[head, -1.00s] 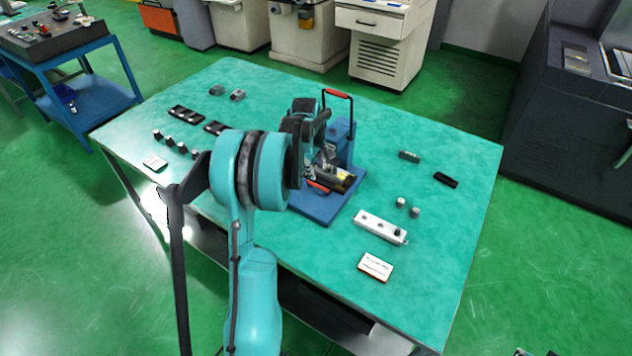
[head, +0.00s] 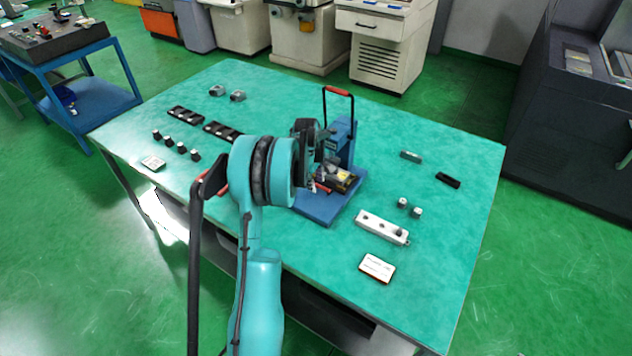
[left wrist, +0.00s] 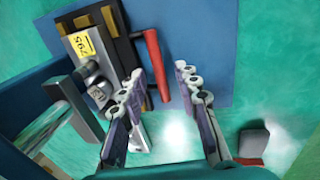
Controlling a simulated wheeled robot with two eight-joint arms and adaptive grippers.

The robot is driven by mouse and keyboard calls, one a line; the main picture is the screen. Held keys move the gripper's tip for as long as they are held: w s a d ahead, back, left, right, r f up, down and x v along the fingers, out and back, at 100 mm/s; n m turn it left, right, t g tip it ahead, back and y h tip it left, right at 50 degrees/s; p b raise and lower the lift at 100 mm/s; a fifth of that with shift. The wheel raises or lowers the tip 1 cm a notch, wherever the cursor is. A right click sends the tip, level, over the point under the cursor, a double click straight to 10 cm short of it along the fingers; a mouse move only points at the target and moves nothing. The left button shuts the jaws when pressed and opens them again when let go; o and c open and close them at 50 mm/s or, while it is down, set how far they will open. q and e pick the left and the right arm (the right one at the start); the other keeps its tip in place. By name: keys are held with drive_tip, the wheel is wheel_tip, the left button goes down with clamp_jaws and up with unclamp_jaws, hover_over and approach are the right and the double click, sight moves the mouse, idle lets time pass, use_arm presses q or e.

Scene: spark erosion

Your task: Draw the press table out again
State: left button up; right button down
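The blue press (head: 341,147) stands on its blue base plate (head: 318,208), with a red-gripped lever (head: 338,91) upright at its top. Its press table (head: 345,180) carries a yellow label and also shows in the left wrist view (left wrist: 84,45). A red bar handle (left wrist: 157,65) lies along the table's edge. My left gripper (head: 318,183) is at the press's near left side. In the left wrist view its fingers (left wrist: 160,72) are apart, and the red bar shows between their tips, nearer the left finger. I cannot tell whether they touch it. My right gripper is out of view.
Left on the green table (head: 270,80) are black trays (head: 186,115) and several dark-capped pieces (head: 169,143). Right of the press are a white holed block (head: 382,227), two small cylinders (head: 409,207), a card (head: 377,266) and a black block (head: 448,180).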

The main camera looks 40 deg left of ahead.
use_arm(q)
clamp_jaws()
drive_tip(key=s, duration=0.4)
drive_tip(key=s+d, duration=0.1)
drive_tip(key=s, duration=0.7)
drive_tip(key=shift+s+d, duration=0.2)
drive_tip(key=shift+s, duration=0.05)
drive_tip(key=shift+o, duration=0.8)
unclamp_jaws()
